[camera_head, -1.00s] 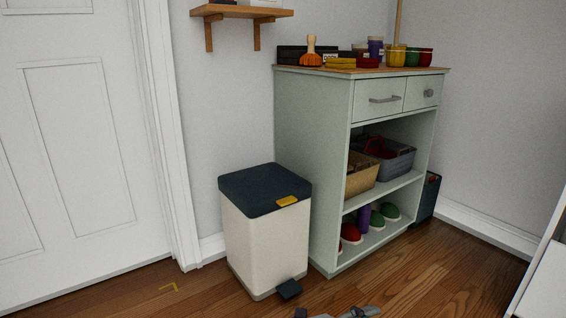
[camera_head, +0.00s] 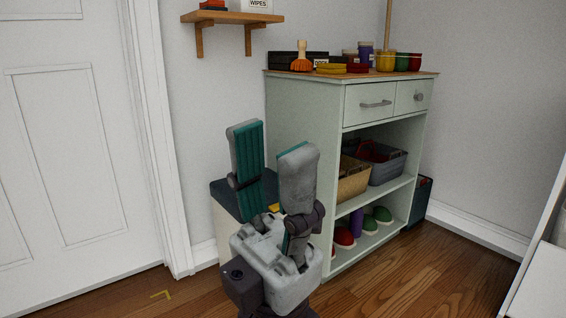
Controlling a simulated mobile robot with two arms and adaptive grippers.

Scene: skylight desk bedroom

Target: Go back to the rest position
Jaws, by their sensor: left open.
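My left gripper (camera_head: 272,150) rises from the bottom middle of the head view, its two grey fingers with teal pads pointing up. It is open, with a gap between the fingers and nothing held. It stands in front of the pedal bin (camera_head: 228,217), whose dark lid and pale body are mostly hidden behind it. The bin's lid looks closed. My right gripper is not in view.
A pale green cabinet (camera_head: 300,125) with drawers, baskets and several items on top stands behind and to the right. A wooden shelf (camera_head: 236,17) hangs above. A white door (camera_head: 65,150) is at left. Wooden floor (camera_head: 420,275) is clear at right.

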